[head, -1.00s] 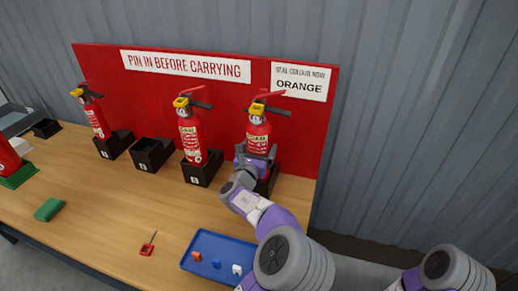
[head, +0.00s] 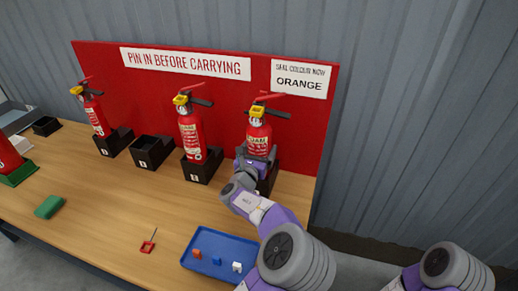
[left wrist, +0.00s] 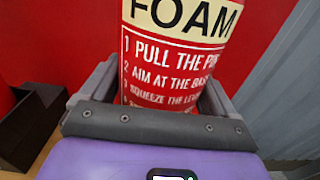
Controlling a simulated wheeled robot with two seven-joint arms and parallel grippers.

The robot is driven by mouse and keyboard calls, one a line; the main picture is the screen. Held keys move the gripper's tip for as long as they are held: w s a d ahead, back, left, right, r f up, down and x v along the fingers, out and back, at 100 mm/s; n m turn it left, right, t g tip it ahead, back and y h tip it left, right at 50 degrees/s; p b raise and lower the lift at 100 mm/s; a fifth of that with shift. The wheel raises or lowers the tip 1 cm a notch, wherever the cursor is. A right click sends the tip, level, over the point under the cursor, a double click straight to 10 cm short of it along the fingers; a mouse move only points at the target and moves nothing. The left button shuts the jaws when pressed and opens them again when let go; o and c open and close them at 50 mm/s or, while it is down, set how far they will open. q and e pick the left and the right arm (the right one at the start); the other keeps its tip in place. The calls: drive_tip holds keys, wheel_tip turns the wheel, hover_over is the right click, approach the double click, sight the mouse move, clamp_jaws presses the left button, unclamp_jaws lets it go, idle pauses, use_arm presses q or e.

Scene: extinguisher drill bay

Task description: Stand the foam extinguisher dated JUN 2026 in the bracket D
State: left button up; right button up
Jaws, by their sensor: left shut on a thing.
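In the left wrist view the extinguisher (left wrist: 180,50) reads FOAM and sits between the gripper's jaws (left wrist: 160,105). Its date is not visible. A black bracket (head: 268,180) is at its base, mostly hidden by my gripper; I cannot tell whether the extinguisher is fully seated. The bracket letters are too small to read surely. My right gripper is out of view.
Two other extinguishers stand in black brackets, one at the middle (head: 191,135) and one at left (head: 94,115). An empty bracket (head: 152,152) lies between them.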

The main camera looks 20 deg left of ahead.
use_arm(q)
drive_tip(key=shift+r, duration=0.3)
drive_tip(key=o, duration=1.3)
drive_tip(key=shift+o, duration=0.2)
drive_tip(key=shift+f, duration=0.4)
drive_tip(key=s+p, duration=0.1)
drive_tip(key=s, duration=0.6)
drive_tip(key=shift+s+r+p, duration=0.3)
drive_tip(key=shift+s, duration=0.05)
drive_tip(key=shift+a, duration=0.1)
